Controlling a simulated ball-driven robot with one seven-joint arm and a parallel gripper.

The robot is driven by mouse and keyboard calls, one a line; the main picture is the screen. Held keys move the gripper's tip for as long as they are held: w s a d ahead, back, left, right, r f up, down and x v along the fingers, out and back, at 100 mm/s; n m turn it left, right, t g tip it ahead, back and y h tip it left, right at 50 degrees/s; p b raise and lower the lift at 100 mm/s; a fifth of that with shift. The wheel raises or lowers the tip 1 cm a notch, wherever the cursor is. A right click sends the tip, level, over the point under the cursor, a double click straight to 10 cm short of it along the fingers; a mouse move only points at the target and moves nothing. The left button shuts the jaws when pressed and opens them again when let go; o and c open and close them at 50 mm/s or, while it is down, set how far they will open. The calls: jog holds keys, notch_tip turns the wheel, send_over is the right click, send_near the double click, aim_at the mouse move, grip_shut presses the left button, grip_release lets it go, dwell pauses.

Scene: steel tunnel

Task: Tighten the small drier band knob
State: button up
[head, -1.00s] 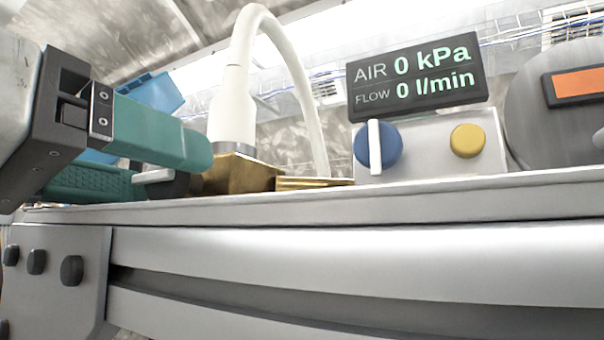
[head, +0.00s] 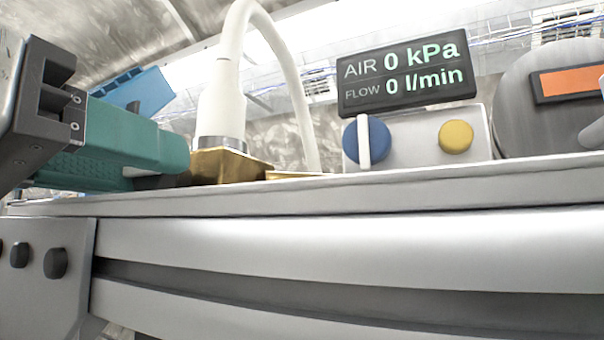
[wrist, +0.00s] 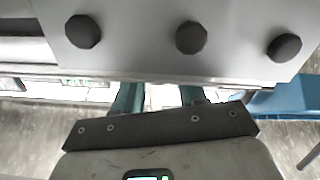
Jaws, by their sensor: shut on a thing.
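My gripper (head: 172,158) has two teal fingers at the left of the head view, low over the bench top. It is shut on what I take to be the small drier band knob. A dark piece of it (head: 150,183) shows just under the fingertips; the rest is hidden. The fingertips are just left of a brass block (head: 225,167) with a white hose fitting on it. In the wrist view both fingers of my gripper (wrist: 160,93) run under a grey panel, so their tips and the knob are hidden there.
The bench's metal front edge (head: 330,200) runs below the gripper. A side panel (head: 45,300) bears dark knobs (head: 55,263). To the right stand a readout (head: 410,72) showing 0 kPa and 0 l/min, a blue knob (head: 375,138) and a yellow button (head: 456,136). A blue bin (head: 140,90) is behind.

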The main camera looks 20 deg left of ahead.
jog(key=shift+d+m+b, duration=0.1)
jog(key=shift+m+b, duration=0.8)
jog(key=shift+m, duration=2)
jog(key=o, duration=1.1)
jog(key=shift+c, duration=0.2)
jog(key=s, duration=1)
jog(key=shift+s+a, duration=0.4)
jog(key=shift+a, duration=0.05)
